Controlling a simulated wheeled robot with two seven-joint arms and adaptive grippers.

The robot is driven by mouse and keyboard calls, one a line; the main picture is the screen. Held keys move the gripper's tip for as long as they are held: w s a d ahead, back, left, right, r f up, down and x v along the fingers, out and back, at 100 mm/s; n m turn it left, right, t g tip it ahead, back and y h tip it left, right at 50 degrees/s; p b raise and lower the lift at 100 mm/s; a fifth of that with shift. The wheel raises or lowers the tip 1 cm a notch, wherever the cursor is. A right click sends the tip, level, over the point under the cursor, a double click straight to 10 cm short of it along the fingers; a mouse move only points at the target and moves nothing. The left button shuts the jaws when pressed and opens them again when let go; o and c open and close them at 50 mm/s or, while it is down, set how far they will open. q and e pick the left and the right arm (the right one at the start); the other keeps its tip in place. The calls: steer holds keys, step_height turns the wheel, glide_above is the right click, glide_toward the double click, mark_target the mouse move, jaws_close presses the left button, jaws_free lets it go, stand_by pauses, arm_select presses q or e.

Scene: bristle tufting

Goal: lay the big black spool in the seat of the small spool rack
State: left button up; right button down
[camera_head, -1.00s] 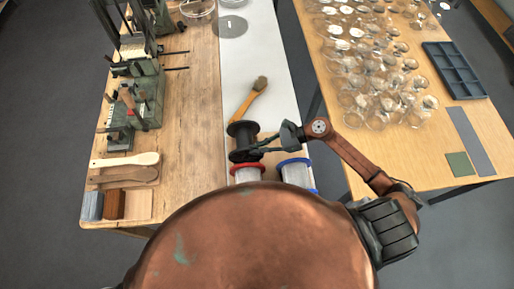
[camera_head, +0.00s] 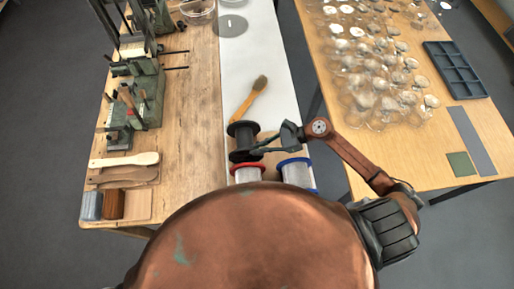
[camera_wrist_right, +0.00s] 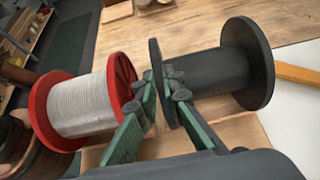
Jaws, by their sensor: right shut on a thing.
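The big black spool (camera_head: 243,140) is at the near end of the white strip, just beyond the red-rimmed spool. In the right wrist view the black spool (camera_wrist_right: 212,72) lies on its side, with its near flange between the fingers of my right gripper (camera_wrist_right: 165,95). My right gripper (camera_head: 258,150) is shut on that flange, coming from the right. A pale wooden surface (camera_wrist_right: 225,137) shows under the spool, probably part of the small spool rack. The seat is mostly hidden, and I cannot tell whether the spool touches it. My left gripper is not in view.
A red-rimmed spool of pale wire (camera_head: 246,173) and a blue-rimmed one (camera_head: 296,172) sit close by on the near side. A wooden-handled brush (camera_head: 250,97) lies beyond the black spool. Green machines (camera_head: 140,95) line the bench's left. Many glass pieces cover the right table (camera_head: 415,165).

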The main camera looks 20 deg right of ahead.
steer(key=shift+f+b, duration=0.15)
steer(key=shift+b, duration=0.2)
steer(key=c, duration=2)
jaws_free()
steer(key=shift+o, duration=0.2)
steer(key=shift+s+f, duration=0.1)
steer(key=shift+f, duration=0.1)
steer(key=o, duration=0.4)
steer(key=shift+r, duration=0.15)
steer(key=shift+r+p, duration=1.65)
steer(key=shift+r, duration=1.85)
steer(key=shift+f, duration=0.1)
